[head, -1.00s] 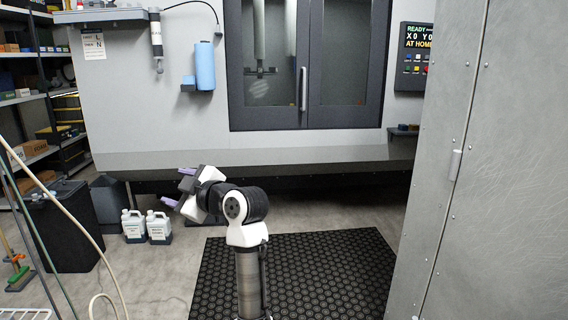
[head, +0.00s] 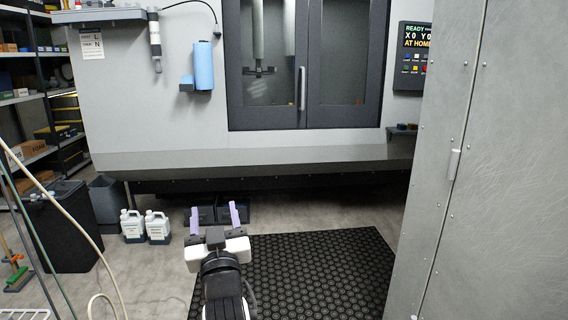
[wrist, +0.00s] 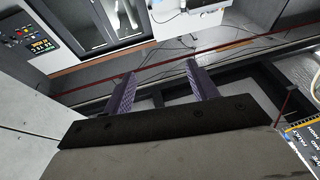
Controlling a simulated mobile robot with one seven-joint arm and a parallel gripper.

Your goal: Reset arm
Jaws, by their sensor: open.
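My gripper (head: 228,215) is in the lower middle of the head view, above the floor beside the dark mat. Its two purple fingers stand apart, with nothing between them, and point away toward the machine. In the wrist view my gripper (wrist: 158,88) is also open and empty. My arm reaches forward and low from the bottom of the head view.
A large grey machine (head: 270,158) with dark doors (head: 305,60) stands ahead. Two jugs (head: 145,227) and a black bin (head: 62,228) stand at left. A grey metal cabinet (head: 500,160) fills the right side. A black rubber mat (head: 320,275) lies clear on the floor.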

